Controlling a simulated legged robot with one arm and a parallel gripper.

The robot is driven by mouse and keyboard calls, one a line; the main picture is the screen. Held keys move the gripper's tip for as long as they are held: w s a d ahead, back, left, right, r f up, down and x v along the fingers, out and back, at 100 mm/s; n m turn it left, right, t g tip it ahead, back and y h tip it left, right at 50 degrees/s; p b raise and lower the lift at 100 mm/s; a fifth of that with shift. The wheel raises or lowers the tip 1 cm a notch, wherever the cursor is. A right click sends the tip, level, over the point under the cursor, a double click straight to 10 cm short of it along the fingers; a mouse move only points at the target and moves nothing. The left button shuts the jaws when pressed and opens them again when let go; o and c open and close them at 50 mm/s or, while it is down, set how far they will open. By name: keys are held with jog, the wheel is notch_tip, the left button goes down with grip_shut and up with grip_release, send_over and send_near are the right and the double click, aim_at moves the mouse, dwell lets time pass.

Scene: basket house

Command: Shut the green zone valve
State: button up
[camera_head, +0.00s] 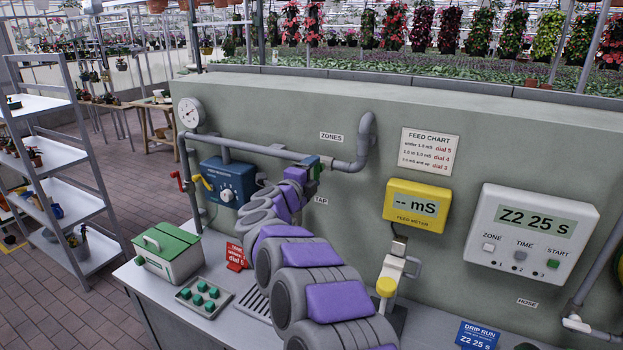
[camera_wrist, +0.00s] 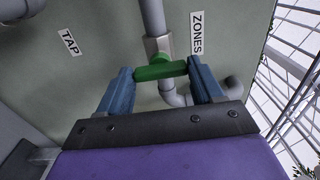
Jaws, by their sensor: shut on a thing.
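The green zone valve handle (camera_wrist: 153,72) is a short bar on a pale valve body (camera_wrist: 157,46) in the wrist view. It lies crosswise to the grey pipe (camera_wrist: 151,14). My gripper (camera_wrist: 161,70) has one blue finger at each end of the bar and is shut on it. In the head view my gripper (camera_head: 314,168) is at the wall pipe, under the ZONES label (camera_head: 331,137). A little green shows at its tip there, and the arm and gripper cover much of the valve.
A blue dosing box (camera_head: 228,181) and red valve handle (camera_head: 181,181) are left of my arm. A yellow feed meter (camera_head: 416,206) and white controller (camera_head: 531,237) are on the right. Below are a green-lidded box (camera_head: 167,250) and a tray (camera_head: 205,294) on the bench.

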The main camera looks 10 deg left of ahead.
jog(key=shift+f, duration=0.35)
jog(key=o, duration=1.1)
jog(key=shift+a+r, duration=0.1)
jog(key=shift+r, duration=0.05)
jog(key=shift+c, duration=0.2)
jog(key=shift+s, duration=0.1)
jog(key=p+v, duration=0.1)
jog(key=v, duration=1.6)
jog(key=shift+a, duration=0.1)
